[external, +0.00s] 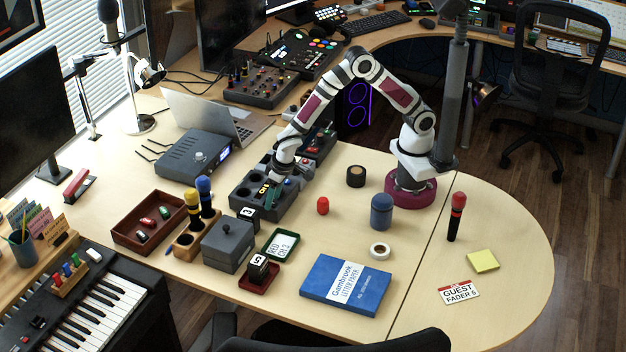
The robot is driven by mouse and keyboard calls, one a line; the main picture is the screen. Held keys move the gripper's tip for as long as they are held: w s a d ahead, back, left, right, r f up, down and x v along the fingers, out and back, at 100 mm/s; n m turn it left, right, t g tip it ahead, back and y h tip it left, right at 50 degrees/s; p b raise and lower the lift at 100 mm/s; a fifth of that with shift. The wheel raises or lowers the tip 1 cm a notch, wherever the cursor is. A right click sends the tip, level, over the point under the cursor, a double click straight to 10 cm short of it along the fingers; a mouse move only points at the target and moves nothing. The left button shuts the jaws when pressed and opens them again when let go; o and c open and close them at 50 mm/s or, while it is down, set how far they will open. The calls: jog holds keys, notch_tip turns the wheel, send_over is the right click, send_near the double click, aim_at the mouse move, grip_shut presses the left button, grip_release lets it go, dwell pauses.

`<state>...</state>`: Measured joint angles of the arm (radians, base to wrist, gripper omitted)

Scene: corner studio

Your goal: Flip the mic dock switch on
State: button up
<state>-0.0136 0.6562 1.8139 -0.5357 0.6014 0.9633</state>
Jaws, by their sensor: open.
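A dark grey dock with round wells (243,199) stands on the desk left of centre; I take it to be the mic dock. My gripper (270,185) is down at the dock, pointing downward over its right part. Its fingers are open, small and partly lost against the dark dock. A small yellow mark shows by the fingertips. I cannot make out the switch or its position; the gripper and wrist cover part of that area. Whether the fingers touch the dock cannot be told.
A blue-grey box with a lit display (195,155) and a laptop (215,115) stand behind the dock.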

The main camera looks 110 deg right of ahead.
jog(key=v, duration=1.6)
